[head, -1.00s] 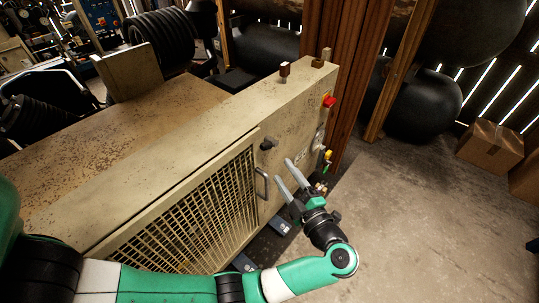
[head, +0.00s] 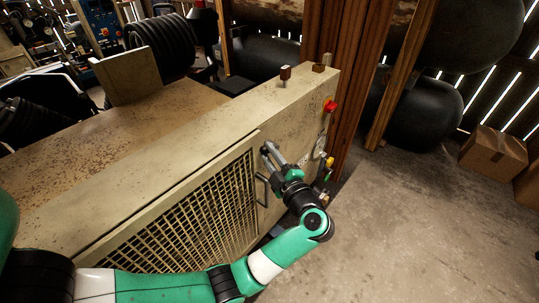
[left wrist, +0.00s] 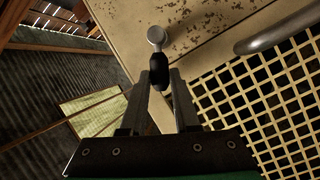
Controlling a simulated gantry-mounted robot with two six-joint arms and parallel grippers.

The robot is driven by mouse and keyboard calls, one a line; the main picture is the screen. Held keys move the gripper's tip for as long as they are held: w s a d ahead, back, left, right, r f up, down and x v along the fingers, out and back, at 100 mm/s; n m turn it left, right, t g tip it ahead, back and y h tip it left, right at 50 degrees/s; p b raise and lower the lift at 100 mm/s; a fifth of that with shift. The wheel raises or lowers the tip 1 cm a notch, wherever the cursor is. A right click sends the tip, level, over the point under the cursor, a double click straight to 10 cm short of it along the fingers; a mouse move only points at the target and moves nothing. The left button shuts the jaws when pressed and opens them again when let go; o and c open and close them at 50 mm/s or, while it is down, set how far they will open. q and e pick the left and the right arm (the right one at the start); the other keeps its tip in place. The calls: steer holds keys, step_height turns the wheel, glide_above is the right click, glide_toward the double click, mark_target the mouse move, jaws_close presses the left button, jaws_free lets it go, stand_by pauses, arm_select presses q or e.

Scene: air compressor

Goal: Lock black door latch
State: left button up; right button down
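The black door latch shows in the left wrist view (left wrist: 158,70), with a round metal pivot above its black grip, on the beige compressor panel. My left gripper (left wrist: 160,82) is open, with the end of the latch between its fingertips and a small gap visible on both sides. In the head view, my left gripper (head: 272,153) is up against the panel at the latch, mostly hiding it. The grille door (head: 205,205) looks closed beside the latch. My right gripper is not in view.
A bar handle on the door (head: 262,190) sits just below my gripper and also shows in the left wrist view (left wrist: 280,32). A red knob (head: 330,105) and yellow-tipped fittings (head: 329,161) are to the right.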

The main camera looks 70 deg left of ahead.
arm_select(q)
jaws_close()
stand_by(1.0)
